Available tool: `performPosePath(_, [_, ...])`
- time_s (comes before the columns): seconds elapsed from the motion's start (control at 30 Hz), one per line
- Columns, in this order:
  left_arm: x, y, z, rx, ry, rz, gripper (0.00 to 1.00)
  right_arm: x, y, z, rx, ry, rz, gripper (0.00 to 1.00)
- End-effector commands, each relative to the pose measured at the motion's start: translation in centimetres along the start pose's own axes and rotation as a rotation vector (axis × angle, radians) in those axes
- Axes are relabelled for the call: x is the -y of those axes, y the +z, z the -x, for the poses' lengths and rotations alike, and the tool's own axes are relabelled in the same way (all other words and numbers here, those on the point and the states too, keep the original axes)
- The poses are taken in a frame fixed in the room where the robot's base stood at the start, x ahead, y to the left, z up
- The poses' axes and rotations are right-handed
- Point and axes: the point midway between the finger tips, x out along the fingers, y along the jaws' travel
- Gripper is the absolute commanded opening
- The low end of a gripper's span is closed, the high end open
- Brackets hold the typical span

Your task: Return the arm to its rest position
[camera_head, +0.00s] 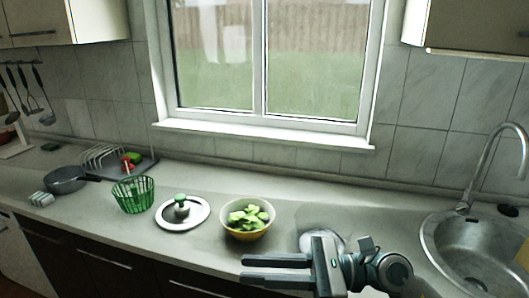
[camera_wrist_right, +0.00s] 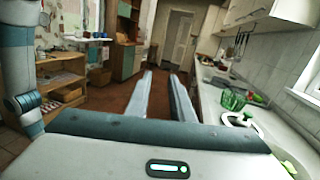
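My right gripper (camera_head: 243,268) reaches in from the lower right in the head view, its fingers pointing left over the counter's front edge. Its two fingers are apart with nothing between them. In the right wrist view the empty gap of this gripper (camera_wrist_right: 160,75) faces along the front of the counter. A pale round thing (camera_head: 307,241) stands behind the gripper, partly hidden by it. My left gripper is in neither view.
On the counter (camera_head: 105,218) are a yellow bowl (camera_head: 246,235) of green pieces, a white lid (camera_head: 166,216) with a green knob, a green basket (camera_head: 134,196) and a dark pan (camera_head: 64,181). A sink (camera_head: 462,262) is at the right. Floor (camera_wrist_right: 112,106) lies open beyond the fingers.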

Motion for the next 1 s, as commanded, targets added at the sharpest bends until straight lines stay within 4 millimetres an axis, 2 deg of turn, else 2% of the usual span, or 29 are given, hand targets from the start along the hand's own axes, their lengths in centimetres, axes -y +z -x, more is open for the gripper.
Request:
performPosePath(0.1, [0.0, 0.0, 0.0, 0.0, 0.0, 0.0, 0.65, 0.7, 3.1, 0.4, 0.244, -0.102, -0.22, 0.21])
performPosePath(0.23, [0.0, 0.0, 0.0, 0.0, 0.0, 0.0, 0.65, 2.8, 5.3, 2.7, 0.5, -0.222, -0.479, 0.21])
performPosePath(0.37, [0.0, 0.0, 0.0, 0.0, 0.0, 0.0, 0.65, 5.4, 5.3, 6.4, 0.745, -0.351, -0.748, 0.21])
performPosePath(0.47, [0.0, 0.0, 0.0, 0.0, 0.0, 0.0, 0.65, 7.2, 3.6, 9.9, 0.927, -0.458, -0.961, 0.21])
performPosePath(0.57, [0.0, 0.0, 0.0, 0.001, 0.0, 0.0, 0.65, 8.4, 0.4, 13.5, 1.102, -0.572, -1.174, 0.21])
performPosePath(0.63, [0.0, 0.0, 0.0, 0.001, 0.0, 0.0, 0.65, 8.7, -2.5, 16.0, 1.222, -0.658, -1.322, 0.21])
performPosePath(0.73, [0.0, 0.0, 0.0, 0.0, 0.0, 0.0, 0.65, 8.1, -7.5, 19.2, 1.386, -0.789, -1.531, 0.21])
performPosePath(0.87, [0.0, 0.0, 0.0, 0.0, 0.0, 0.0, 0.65, 5.5, -14.6, 22.6, 1.583, -0.973, -1.782, 0.21])
performPosePath(1.0, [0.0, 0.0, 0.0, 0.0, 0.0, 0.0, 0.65, 0.7, -21.7, 24.9, 1.767, -1.183, -2.015, 0.21])
